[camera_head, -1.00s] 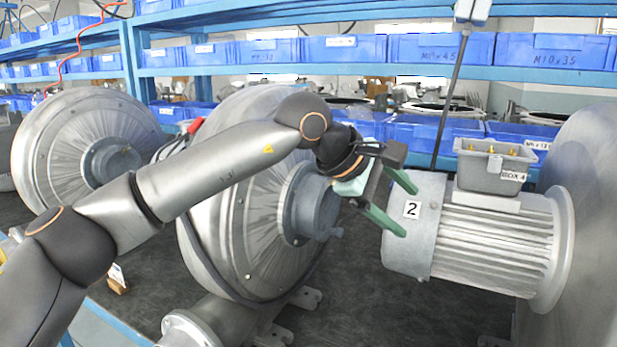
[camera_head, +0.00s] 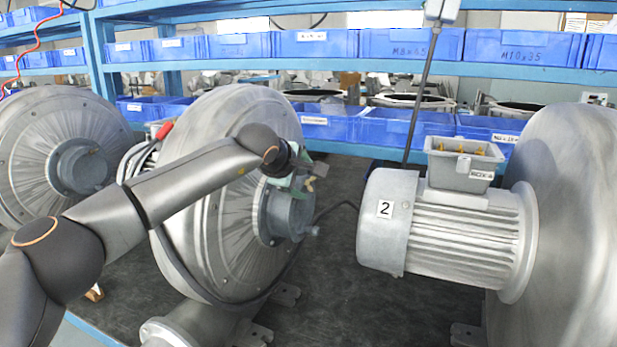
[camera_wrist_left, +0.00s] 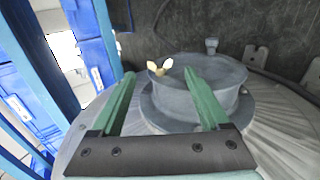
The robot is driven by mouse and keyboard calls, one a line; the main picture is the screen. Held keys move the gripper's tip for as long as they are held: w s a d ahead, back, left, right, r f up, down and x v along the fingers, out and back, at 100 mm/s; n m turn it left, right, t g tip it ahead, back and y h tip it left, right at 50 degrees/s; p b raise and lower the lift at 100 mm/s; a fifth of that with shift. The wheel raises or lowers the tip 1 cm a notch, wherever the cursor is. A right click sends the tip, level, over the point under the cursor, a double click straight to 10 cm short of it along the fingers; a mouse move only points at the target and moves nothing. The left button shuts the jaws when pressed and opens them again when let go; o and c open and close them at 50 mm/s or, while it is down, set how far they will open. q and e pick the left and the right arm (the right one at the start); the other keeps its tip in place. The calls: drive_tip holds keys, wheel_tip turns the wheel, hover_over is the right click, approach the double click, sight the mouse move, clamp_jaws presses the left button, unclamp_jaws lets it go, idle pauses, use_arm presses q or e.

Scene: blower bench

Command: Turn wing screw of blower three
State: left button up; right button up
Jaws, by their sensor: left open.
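A brass-coloured wing screw (camera_wrist_left: 160,68) with two wings sits at the edge of a grey round hub (camera_wrist_left: 195,95) in the left wrist view. In the head view the wing screw (camera_head: 310,184) shows small beside the gripper, on the hub (camera_head: 288,212) of the middle blower (camera_head: 225,230). No number shows on that blower. My left gripper (camera_wrist_left: 160,74) is open, its green fingers pointing at the hub, one on each side of the wing screw in the picture. Whether they reach its depth I cannot tell. In the head view my left gripper (camera_head: 297,180) is partly hidden by its wrist. My right gripper is not in view.
A motor marked 2 (camera_head: 440,240) with a terminal box (camera_head: 465,165) stands to the right. Another blower (camera_head: 70,160) is at the left. Blue bins (camera_head: 410,48) fill the shelves behind. A dark cable passes near the hub.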

sight(311, 184)
use_arm(q)
drive_tip(key=shift+p+x, duration=0.8)
drive_tip(key=shift+x, duration=1.1)
drive_tip(key=shift+c, duration=0.4)
drive_tip(key=shift+f, duration=0.1)
clamp_jaws()
